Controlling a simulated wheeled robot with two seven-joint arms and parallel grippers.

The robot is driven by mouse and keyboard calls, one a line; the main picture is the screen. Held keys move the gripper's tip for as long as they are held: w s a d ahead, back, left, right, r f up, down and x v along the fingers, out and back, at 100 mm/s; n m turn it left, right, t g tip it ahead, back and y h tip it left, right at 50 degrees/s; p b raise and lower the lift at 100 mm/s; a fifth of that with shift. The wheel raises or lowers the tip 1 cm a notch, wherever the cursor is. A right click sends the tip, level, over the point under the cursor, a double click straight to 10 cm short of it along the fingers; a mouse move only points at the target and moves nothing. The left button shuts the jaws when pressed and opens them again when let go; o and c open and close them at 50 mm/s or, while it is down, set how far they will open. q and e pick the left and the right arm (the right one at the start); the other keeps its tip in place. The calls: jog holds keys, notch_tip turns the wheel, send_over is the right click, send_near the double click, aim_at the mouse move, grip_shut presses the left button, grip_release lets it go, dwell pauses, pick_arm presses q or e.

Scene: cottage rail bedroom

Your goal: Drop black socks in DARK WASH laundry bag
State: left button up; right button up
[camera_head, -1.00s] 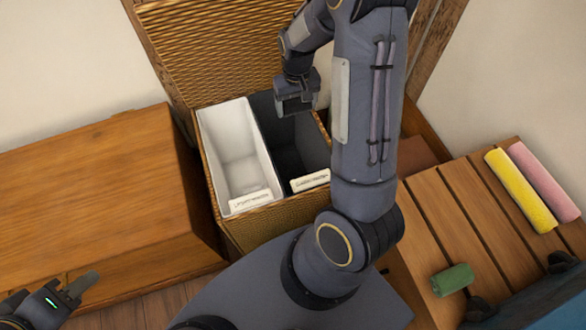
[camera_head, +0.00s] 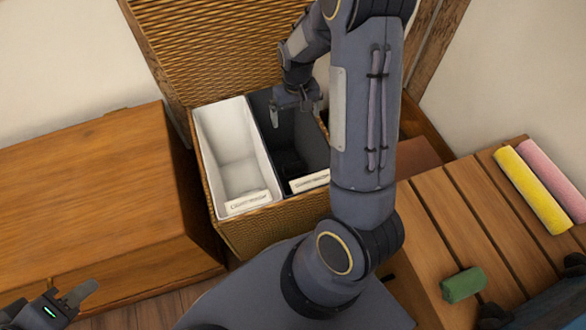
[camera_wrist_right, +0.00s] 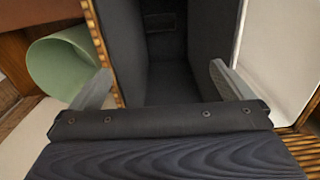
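The dark laundry bag (camera_head: 318,140) is the right compartment of a wicker hamper, beside a white bag (camera_head: 225,125). Its front label is too small to read. My right gripper (camera_head: 292,112) is over the dark bag's opening. In the right wrist view the right gripper (camera_wrist_right: 165,88) has its fingers wide apart with nothing between them, and the dark bag's inside (camera_wrist_right: 172,82) lies below. A faint dark lump (camera_head: 291,166) shows low in the dark bag; I cannot tell whether it is the black socks. My left gripper (camera_head: 82,293) is at the bottom left, away from the hamper.
The hamper's wicker lid (camera_head: 215,50) stands open behind. A wooden cabinet (camera_head: 90,200) is at left. A slatted wooden bench (camera_head: 440,215) at right holds a green roll (camera_head: 462,284), a yellow roll (camera_head: 530,190) and a pink roll (camera_head: 555,180). My right arm hides part of the hamper's right side.

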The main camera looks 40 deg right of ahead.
jog(key=shift+r, duration=0.15)
notch_tip(320, 180, up, 8)
jog(key=p, duration=0.3)
jog(key=shift+f, duration=0.2)
jog(key=s+a+r+n+t+y, duration=0.1)
jog(key=s+a+r+t+y, duration=0.15)
jog(key=s+a+r, duration=0.65)
jog(key=s+a+r+n+t+y, duration=0.1)
jog(key=s+a+r+t, duration=0.25)
jog(key=s+a, duration=0.5)
notch_tip(320, 180, up, 29)
jog(key=s+d+p, duration=0.1)
jog(key=p, duration=2.8)
jog(key=shift+s+d+r, duration=0.15)
jog(key=shift+s+d, duration=0.15)
jog(key=shift+d, duration=0.05)
